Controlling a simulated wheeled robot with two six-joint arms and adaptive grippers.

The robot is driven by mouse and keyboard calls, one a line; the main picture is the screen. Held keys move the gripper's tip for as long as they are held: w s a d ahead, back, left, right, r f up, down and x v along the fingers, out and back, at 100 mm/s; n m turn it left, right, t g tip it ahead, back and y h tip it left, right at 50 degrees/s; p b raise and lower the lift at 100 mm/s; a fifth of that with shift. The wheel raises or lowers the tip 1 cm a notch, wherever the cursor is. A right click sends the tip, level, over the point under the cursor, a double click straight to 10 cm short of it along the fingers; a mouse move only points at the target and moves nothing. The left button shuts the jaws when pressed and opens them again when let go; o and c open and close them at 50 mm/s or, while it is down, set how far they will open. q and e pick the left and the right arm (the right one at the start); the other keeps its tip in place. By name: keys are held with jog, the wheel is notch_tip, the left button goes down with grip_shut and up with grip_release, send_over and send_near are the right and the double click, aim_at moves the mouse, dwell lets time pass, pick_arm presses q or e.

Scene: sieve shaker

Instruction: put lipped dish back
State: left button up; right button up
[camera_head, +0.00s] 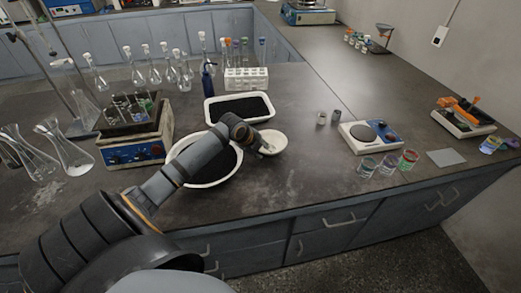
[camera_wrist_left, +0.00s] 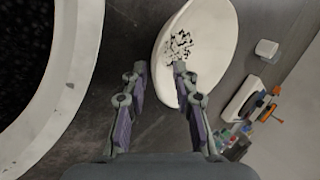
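A pale lipped dish (camera_head: 274,139) is on the bench right of the large round white basin of dark grains (camera_head: 232,174). In the left wrist view the dish (camera_wrist_left: 215,32) holds scattered black grains. My left gripper (camera_head: 264,150) is at the dish's near left side. In the left wrist view its fingers (camera_wrist_left: 159,70) are apart, one outside the left rim and the other overlapping the dish's inside. The rim lies between the tips, and I cannot tell whether they touch it. My right gripper is not in view.
A rectangular white tray of dark grains (camera_head: 239,108) lies behind the dish. Glass flasks (camera_head: 70,152) and a shaker box (camera_head: 135,150) stand at left. The bench in front of the dish is clear.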

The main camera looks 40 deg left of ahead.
pick_arm(q)
jog(key=shift+r, duration=0.1)
jog(key=shift+s+a+r, duration=0.15)
jog(key=shift+s+r, duration=0.1)
jog(key=shift+r, duration=0.1)
jog(key=p+v, duration=0.7)
jog(key=v, duration=0.4)
